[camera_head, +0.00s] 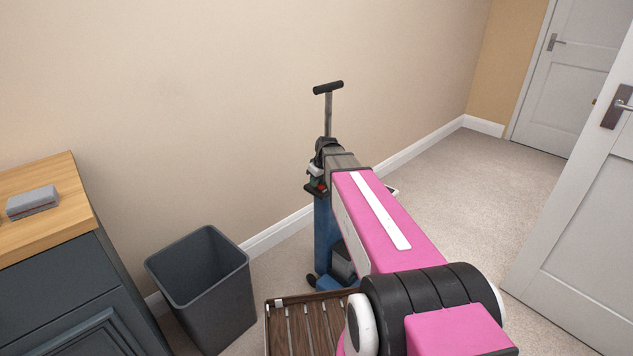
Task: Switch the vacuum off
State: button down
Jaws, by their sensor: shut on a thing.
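The upright vacuum (325,240) stands on the carpet near the wall, with a blue body and a grey stem that ends in a black T-shaped handle (328,87). A small red and green part shows at its upper front. My pink arm reaches from the lower right to its upper part. My gripper (320,168) is at the top of the blue body, shut on the vacuum there, below the T-handle. The fingertips are small and partly hidden, so I cannot tell exactly which part they touch. My arm hides the vacuum's right side.
A dark grey bin (205,290) stands to the left, beside a dark cabinet with a wooden top (60,215) holding a grey block (33,202). A slatted wooden piece (290,325) lies below my arm. White doors (585,200) stand at right; carpet between is clear.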

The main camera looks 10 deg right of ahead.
aim_at(323, 188)
jog(key=c, duration=1)
grip_release()
jog(key=shift+o, duration=0.2)
jog(key=v, duration=1.1)
jog(key=shift+a, duration=0.1)
jog(key=s+a+f+m+g+h, duration=0.1)
jog(key=s+f+m, duration=0.5)
jog(key=s+f, duration=1)
jog(key=s+g+h, duration=0.1)
jog(key=s, duration=0.3)
jog(key=shift+s+f+m+g, duration=0.3)
jog(key=shift+f+m+g, duration=0.05)
jog(key=shift+m+g, duration=0.05)
